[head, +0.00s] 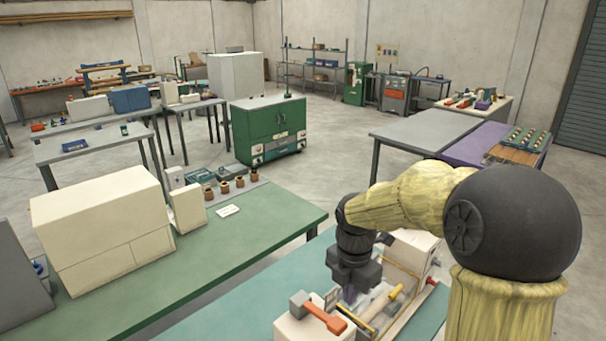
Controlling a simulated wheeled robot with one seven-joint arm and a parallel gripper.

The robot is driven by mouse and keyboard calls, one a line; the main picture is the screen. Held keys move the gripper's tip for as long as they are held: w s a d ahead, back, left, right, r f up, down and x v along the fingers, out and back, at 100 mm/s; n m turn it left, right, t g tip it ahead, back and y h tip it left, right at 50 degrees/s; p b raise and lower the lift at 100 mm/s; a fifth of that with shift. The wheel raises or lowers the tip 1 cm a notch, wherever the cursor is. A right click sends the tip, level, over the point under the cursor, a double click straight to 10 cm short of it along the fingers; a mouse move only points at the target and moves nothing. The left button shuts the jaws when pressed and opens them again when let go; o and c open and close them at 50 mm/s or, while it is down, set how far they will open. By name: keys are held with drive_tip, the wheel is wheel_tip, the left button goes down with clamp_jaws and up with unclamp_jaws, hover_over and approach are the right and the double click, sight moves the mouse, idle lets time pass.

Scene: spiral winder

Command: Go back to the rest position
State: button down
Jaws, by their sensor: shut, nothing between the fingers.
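My arm reaches in from the right of the head view and bends down over the winder. My gripper (350,294) points downward above the winder (293,328) on the teal bench. It is shut with nothing held. Its fingertips are small and dark, close to the machine's bed, and I cannot tell whether they touch it. The winder has a cream block with a red-orange lever (325,316) at its near end and a cream housing (415,250) at its far end. A pale roller (382,303) lies between them. My arm hides part of the machine.
A green-topped bench (160,285) at left carries a large cream box (100,228) and several copper-coloured spools. A green cabinet (268,130) stands behind. Grey and purple tables (425,130) stand at back right. Open concrete floor lies between them.

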drive_tip(key=s+d+f+m+t+b, duration=0.1)
drive_tip(key=s+f+m, duration=0.4)
drive_tip(key=m, duration=0.7)
drive_tip(key=s+d+f+m+t+b, duration=0.1)
drive_tip(key=s+f+m+b, duration=0.3)
drive_tip(key=m, duration=0.9)
drive_tip(key=s+f, duration=0.1)
drive_tip(key=s, duration=0.2)
drive_tip(key=shift+m+t, duration=0.3)
